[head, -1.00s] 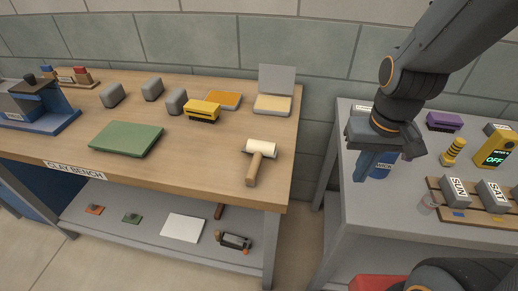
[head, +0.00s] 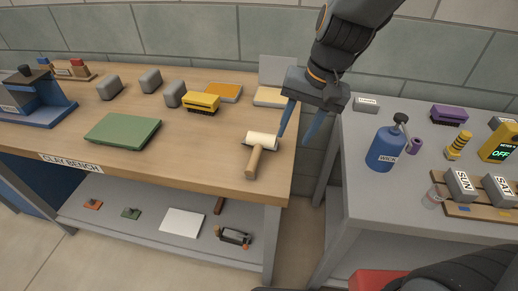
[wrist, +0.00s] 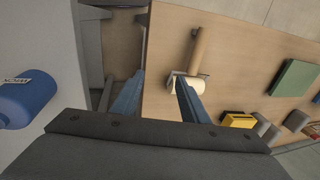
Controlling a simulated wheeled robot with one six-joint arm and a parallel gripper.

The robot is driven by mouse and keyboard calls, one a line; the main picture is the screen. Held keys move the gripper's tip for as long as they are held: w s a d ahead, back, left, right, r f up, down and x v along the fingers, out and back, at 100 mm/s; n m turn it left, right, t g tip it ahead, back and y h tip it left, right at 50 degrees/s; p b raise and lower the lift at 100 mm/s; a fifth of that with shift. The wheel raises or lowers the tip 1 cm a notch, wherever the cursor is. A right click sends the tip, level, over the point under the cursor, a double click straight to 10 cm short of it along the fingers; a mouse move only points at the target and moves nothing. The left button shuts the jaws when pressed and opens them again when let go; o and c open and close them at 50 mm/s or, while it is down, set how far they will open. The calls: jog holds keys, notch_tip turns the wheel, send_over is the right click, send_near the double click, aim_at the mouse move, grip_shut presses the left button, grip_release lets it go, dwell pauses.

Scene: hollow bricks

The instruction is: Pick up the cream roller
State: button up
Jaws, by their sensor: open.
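The cream roller (head: 262,139) lies on the right end of the wooden clay bench, its wooden handle (head: 254,163) pointing toward the front edge. In the wrist view the cream roller (wrist: 187,86) shows behind one fingertip, which partly covers it. My gripper (head: 303,136) has two blue fingers spread apart with nothing between them. It hangs just right of the roller, by the bench's right edge. In the wrist view my gripper (wrist: 157,95) spans the bench edge, one finger over the bench and the other beyond it. No contact with the roller can be made out.
The clay bench (head: 200,152) also holds a green slab (head: 122,131), a yellow brush-like block (head: 202,102) and several grey blocks. A gap separates it from the grey table (head: 360,215) at right, where a blue bottle (head: 384,149) stands.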

jog(key=y, duration=0.1)
send_near(260, 145)
jog(key=x, duration=0.2)
jog(key=shift+x, duration=3.55)
grip_shut()
